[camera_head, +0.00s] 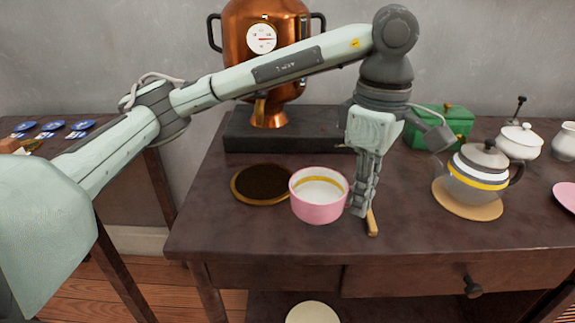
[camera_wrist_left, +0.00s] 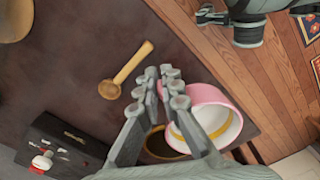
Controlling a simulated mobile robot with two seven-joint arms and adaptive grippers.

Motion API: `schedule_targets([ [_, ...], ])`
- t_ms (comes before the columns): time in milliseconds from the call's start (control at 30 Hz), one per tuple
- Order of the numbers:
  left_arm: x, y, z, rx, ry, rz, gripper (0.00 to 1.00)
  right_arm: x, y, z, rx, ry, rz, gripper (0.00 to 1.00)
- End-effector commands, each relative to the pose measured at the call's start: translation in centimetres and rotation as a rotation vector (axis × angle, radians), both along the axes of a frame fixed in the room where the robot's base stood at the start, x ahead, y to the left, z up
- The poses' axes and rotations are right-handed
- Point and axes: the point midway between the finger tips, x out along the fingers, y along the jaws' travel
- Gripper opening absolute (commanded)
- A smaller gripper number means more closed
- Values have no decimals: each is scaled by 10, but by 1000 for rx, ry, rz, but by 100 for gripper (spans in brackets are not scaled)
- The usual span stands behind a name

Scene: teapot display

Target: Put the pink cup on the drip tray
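The pink cup (camera_head: 316,210) is upright, with a white inside and a yellow band. It also shows in the left wrist view (camera_wrist_left: 203,93). My left gripper (camera_head: 362,200) points down at the cup's right side. In the wrist view its fingers (camera_wrist_left: 160,85) are close together at the cup's edge and appear shut on it; the gripped part is hidden. The round drip tray (camera_head: 245,194), dark with a gold rim, lies just left of the cup and partly behind it. It is partly hidden in the wrist view.
A copper urn (camera_head: 275,20) stands on a black base (camera_head: 240,135) behind the tray. A wooden spoon (camera_head: 372,224) lies right of the cup. A striped teapot (camera_head: 476,185) on a round mat (camera_head: 470,212) and a green box (camera_head: 450,117) stand farther right. The front table strip is clear.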

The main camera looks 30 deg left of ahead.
Motion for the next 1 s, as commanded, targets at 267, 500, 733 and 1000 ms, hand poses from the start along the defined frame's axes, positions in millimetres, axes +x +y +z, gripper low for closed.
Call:
schedule_targets([
  [267, 30, 71, 2, 1, 1, 10, 0, -2, 0, -21, 8, 28, 5, 40],
  [500, 54, 127, 2, 1, 1, 8, 0, 2, 0, -36, 15, 32, 6, 40],
  [733, 64, 151, 0, 0, 0, 2, 0, 9, 2, -45, 22, 28, 4, 40],
  [1000, 64, 152, -28, 1, 3, 1, 0, 10, 2, -47, 25, 30, 2, 40],
])
